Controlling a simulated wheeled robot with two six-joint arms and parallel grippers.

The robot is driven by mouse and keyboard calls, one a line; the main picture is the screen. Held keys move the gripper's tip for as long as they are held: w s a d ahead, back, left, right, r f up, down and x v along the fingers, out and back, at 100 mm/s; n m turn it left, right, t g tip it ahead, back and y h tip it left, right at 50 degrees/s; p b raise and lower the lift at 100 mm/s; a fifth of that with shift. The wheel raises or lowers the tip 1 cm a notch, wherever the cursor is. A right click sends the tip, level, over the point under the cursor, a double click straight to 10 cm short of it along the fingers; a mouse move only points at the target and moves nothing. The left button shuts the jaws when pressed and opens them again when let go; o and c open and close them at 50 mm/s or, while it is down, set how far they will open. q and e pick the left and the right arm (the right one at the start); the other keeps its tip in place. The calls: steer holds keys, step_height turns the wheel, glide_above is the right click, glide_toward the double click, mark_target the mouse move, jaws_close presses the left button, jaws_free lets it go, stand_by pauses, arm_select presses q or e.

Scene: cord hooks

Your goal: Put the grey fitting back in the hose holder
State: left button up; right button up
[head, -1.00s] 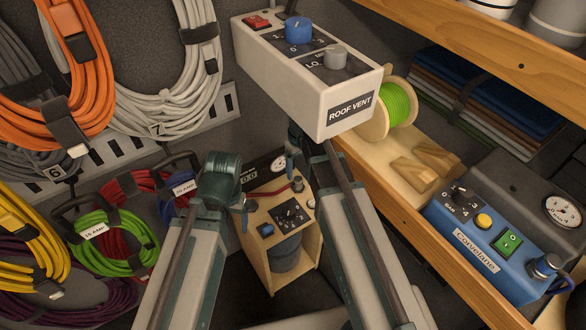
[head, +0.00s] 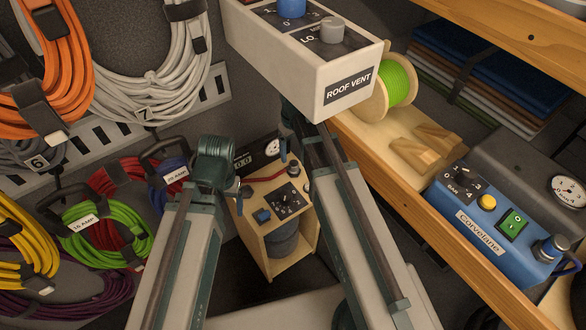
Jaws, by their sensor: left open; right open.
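A wooden-cased unit (head: 309,229) stands low in the middle of the head view, with a dark control panel, a blue knob and a gauge. A red hose (head: 268,178) crosses its top. A small grey piece (head: 293,169) is at the hose's right end and looks like the fitting; I cannot tell whether it sits in a holder. My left gripper (head: 244,190) is open at the unit's left side, mostly hidden by its wrist. My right gripper (head: 284,152) is open, small and partly hidden, above the back of the unit near the gauge.
A white ROOF VENT box (head: 290,60) juts out above my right arm. Coiled cords (head: 150,95) hang on the left wall.

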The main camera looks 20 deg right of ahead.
mark_target(294, 163)
step_height(294, 163, down, 7)
steer(key=b, duration=0.6)
arm_select(q)
step_height(294, 163, down, 7)
steer(key=shift+r, duration=0.1)
arm_select(e)
jaws_close()
stand_by(0.4)
arm_select(q)
steer(key=shift+r, duration=0.1)
arm_select(e)
steer(key=shift+r, duration=0.15)
steer(key=shift+r+p, duration=2.95)
steer(key=shift+p, duration=0.1)
arm_select(q)
step_height(294, 163, up, 6)
steer(key=shift+f, duration=0.1)
